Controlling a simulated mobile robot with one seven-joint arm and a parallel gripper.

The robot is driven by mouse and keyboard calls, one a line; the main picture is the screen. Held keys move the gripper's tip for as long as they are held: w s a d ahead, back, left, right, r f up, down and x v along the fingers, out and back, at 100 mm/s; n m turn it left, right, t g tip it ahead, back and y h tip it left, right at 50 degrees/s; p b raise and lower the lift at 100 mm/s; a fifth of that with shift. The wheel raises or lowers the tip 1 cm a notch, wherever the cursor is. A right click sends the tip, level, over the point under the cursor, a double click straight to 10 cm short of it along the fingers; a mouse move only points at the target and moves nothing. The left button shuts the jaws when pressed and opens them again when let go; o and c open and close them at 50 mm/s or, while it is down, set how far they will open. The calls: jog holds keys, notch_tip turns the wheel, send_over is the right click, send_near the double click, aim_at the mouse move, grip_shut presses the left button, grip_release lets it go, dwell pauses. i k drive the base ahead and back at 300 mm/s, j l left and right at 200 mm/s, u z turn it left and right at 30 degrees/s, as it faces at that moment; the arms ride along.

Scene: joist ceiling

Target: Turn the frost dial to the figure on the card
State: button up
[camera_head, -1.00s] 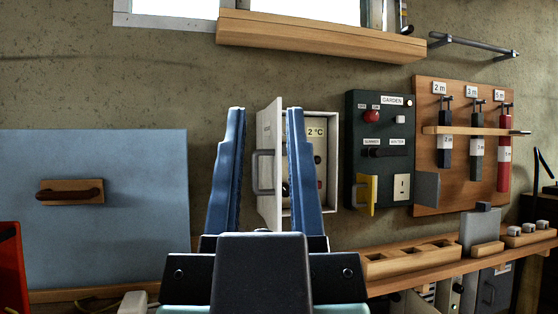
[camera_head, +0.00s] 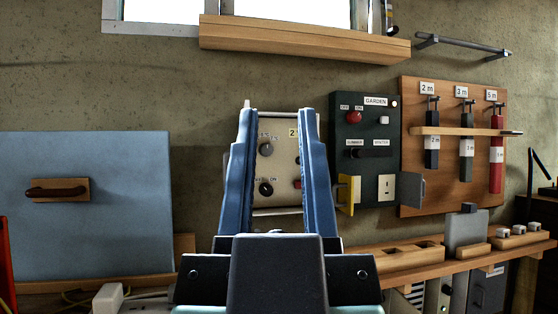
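A pale control box (camera_head: 280,200) is on the wall, seen between the fingers of my gripper (camera_head: 278,112). Its front shows a grey round knob (camera_head: 266,149) with small marks above it and a dark knob (camera_head: 266,189) below with an "ON" label. I cannot read which is the frost dial or where either points. A cream card (camera_head: 293,132) at the upper right shows a "2"; the right finger hides the rest. A red part (camera_head: 297,184) shows beside that finger. My gripper is open with nothing between its fingers; I cannot tell its distance from the box.
A dark green "GARDEN" panel (camera_head: 365,120) with a yellow flap (camera_head: 349,192) is close to the right. Further right is a wooden tool board (camera_head: 412,185). A wooden shelf (camera_head: 380,268) runs below, and a blue board (camera_head: 100,225) stands at left.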

aim_at(266, 149)
jog(key=i+l, duration=0.75)
jog(key=i, duration=0.25)
